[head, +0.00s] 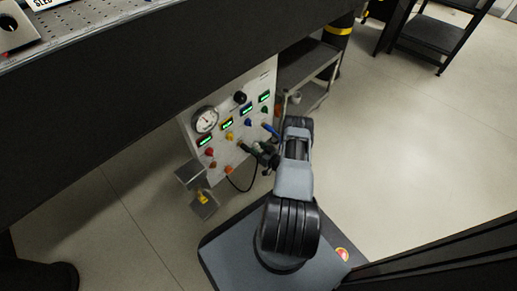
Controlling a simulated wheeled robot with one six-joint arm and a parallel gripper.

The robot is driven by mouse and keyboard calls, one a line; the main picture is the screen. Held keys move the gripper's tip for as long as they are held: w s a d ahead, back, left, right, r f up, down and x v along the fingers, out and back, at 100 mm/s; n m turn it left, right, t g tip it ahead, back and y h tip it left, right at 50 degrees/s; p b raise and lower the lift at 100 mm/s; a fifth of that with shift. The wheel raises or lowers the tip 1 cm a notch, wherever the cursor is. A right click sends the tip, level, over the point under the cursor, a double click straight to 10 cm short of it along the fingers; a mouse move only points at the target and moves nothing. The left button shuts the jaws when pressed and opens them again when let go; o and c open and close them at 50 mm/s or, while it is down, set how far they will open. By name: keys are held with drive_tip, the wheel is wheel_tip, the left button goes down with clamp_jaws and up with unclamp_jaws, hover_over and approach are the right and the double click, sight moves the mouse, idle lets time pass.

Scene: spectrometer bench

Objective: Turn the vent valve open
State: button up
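A light grey control panel (187,122) under the bench carries a round gauge (205,120), a black knob (240,98), several small green-lit displays and several coloured knobs. A blue handle (270,130) sticks out at its right side, and a dark green one (245,147) sits lower. I cannot read which of these is the vent valve. My gripper (262,154) is at the panel's lower right, close to the blue and green handles. It is small, dark and partly hidden by my arm, so I cannot tell whether it touches a handle or how its fingers stand.
The dark bench edge (150,75) runs above the panel. A small box with a yellow part (203,200) is below the panel at left, and a black cable (240,186) hangs under it. A grey shelf cart (308,62) stands behind right. Open floor (410,150) lies to the right.

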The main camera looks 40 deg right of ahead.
drive_tip(key=c, duration=0.8)
drive_tip(key=shift+m, duration=0.3)
drive_tip(key=m, duration=0.3)
drive_tip(key=shift+m, duration=0.3)
drive_tip(key=m, duration=0.4)
drive_tip(key=shift+m, duration=0.3)
drive_tip(key=shift+d+m, duration=0.1)
drive_tip(key=shift+m, duration=4)
